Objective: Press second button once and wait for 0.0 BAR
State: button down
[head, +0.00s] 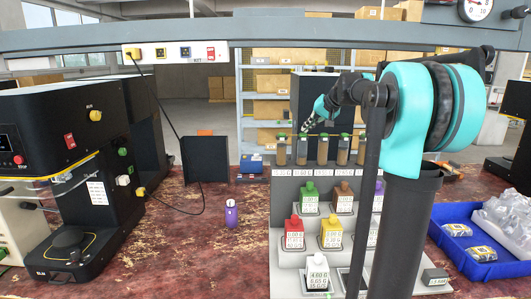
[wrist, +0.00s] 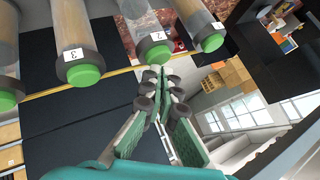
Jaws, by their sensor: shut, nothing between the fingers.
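A row of upright clear tubes with green caps stands on the grey stepped rack. In the wrist view the green caps sit by number tags; the cap tagged 2 (wrist: 155,52) and the cap tagged 3 (wrist: 83,74) show clearly. The second tube from the left (head: 301,154) is just under my gripper in the head view. My gripper (head: 304,132) is shut and empty, its tips (wrist: 163,72) close to the cap tagged 2. I cannot tell whether they touch. A small grey display box (head: 435,277) stands at the rack's lower right; its digits are too small to read surely.
Several coloured bottles, including a red one (head: 294,233) and a yellow one (head: 331,232), stand on the rack's lower steps. A black seamer machine (head: 50,140) is at left. A blue tray (head: 472,262) is at right. The red table (head: 190,255) is mostly clear left of the rack.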

jog(key=shift+r, duration=2.9)
